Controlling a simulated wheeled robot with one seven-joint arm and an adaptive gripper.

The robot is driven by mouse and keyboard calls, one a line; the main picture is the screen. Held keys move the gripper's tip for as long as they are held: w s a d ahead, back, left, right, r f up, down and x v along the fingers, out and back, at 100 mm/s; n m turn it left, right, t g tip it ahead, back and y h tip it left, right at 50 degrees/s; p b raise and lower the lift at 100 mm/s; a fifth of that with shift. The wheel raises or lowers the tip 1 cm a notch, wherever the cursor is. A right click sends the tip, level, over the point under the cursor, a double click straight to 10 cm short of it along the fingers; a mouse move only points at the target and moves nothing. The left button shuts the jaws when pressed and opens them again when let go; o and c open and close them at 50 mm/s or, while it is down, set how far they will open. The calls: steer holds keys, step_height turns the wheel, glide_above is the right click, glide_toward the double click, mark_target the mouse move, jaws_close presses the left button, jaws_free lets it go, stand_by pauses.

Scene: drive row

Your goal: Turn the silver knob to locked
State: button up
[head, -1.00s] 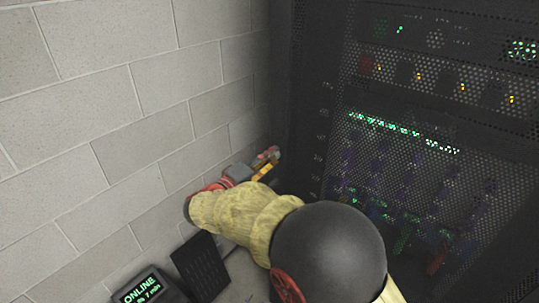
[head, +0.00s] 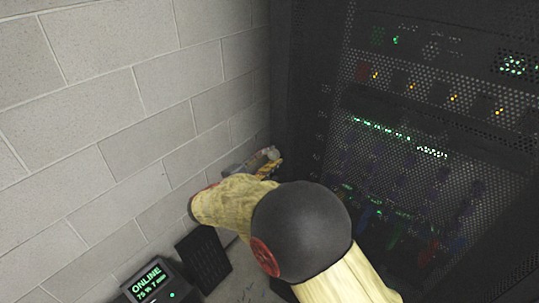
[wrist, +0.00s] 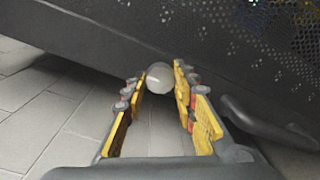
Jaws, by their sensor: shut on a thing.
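The silver knob (wrist: 159,77) is a pale round disc with a thin line mark on its face, on the dark cabinet side in the wrist view. My gripper (wrist: 158,84) is shut on the knob, with one yellow-padded finger on each side of it. In the head view my gripper (head: 265,162) is at the far end of my arm, beside the dark rack's edge near the block wall. The knob is hidden there. I cannot read the knob's locked marking.
The dark perforated rack (head: 420,130) with green and amber lights fills the right. A pale block wall (head: 120,110) stands close on the left. A small device reading ONLINE (head: 148,282) and a black keyboard-like panel (head: 203,262) are below. A dark curved handle (wrist: 265,122) lies right of my fingers.

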steer(key=shift+f, duration=0.1)
stand_by(0.4)
steer(key=o, duration=1.2)
steer(key=shift+c, duration=0.2)
steer(key=v, duration=1.2)
steer(key=shift+n, duration=0.3)
